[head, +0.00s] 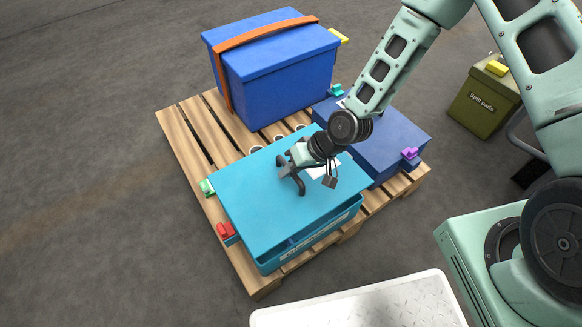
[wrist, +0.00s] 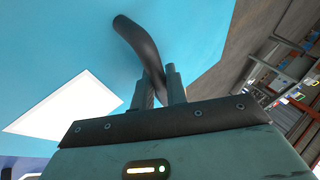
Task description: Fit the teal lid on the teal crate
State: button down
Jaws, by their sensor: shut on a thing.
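The teal lid (head: 252,205) is a flat panel with a dark curved handle and a white label (wrist: 65,105). It covers most of the teal crate (head: 329,234) on the pallet. Along the front right, the crate's rim and a dark gap show past the lid's edge, so the lid is not flush there. I cannot tell if it touches the rim elsewhere. My gripper (head: 293,168) is shut on the lid's handle (wrist: 137,40), which also shows between the fingers in the wrist view. The crate's inside is mostly hidden.
The wooden pallet (head: 187,147) also carries a tall blue strapped box (head: 285,85) behind and a lower dark blue box (head: 390,135) at right. A red clip (head: 226,230) and a green clip (head: 207,187) stand at the crate's left side. Floor left is clear.

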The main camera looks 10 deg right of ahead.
aim_at(290, 181)
jog(key=shift+f+b, duration=2.25)
jog(key=shift+f, duration=0.4)
jog(key=shift+f+b, duration=0.4)
jog(key=shift+f, duration=0.45)
jog(key=shift+r+p, duration=0.1)
jog(key=shift+p, duration=0.6)
jog(key=shift+f, duration=0.3)
jog(key=shift+f+b, duration=0.45)
jog(key=shift+f, duration=0.1)
jog(key=c, duration=1.3)
grip_release()
jog(key=shift+d, duration=0.1)
